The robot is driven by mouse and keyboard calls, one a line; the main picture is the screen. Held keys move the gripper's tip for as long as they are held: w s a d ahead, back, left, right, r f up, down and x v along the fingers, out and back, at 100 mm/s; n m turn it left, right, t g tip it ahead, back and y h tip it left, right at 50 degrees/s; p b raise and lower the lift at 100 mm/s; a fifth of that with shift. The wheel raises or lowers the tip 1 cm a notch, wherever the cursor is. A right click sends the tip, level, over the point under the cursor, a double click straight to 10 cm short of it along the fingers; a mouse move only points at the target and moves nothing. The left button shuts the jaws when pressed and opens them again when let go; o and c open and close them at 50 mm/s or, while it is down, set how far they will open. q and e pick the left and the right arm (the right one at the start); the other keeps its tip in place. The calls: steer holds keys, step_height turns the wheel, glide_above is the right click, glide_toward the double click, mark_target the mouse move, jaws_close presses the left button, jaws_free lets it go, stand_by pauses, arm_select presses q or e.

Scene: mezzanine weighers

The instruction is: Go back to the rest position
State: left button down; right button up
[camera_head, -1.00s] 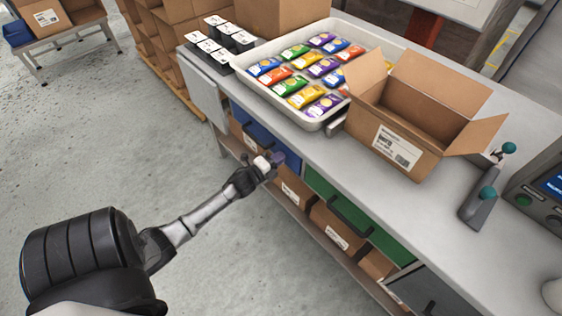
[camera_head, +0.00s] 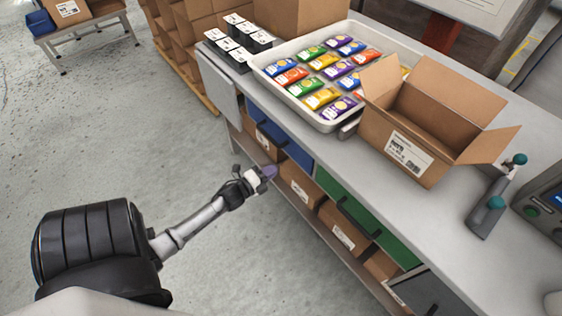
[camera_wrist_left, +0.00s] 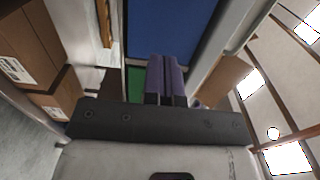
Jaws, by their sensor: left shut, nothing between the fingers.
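My left gripper (camera_head: 269,172) is in front of the bench's open side, below the tabletop level. Its purple fingers are closed together, with nothing between them, and they also show in the left wrist view (camera_wrist_left: 166,78). A blue drawer front (camera_head: 283,142) of the bench is just beyond the fingertips. It fills the upper middle of the left wrist view (camera_wrist_left: 170,28). I cannot tell the exact gap between the fingers and the bench. My right gripper is not in view.
The bench (camera_head: 440,225) carries a white tray (camera_head: 330,126) of colourful packets, an open cardboard box (camera_head: 440,112) and a grey device with teal knobs (camera_head: 487,208). Cartons (camera_head: 300,188) stand on its lower shelf. A green drawer (camera_head: 365,220) is beside the blue one. The floor at left (camera_head: 110,140) is clear.

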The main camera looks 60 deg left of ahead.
arm_select(q)
steer(key=s, duration=0.4)
steer(key=shift+s+d+p, duration=0.2)
steer(key=shift+d+p, duration=0.1)
steer(key=shift+d, duration=0.05)
steer(key=shift+r, duration=0.1)
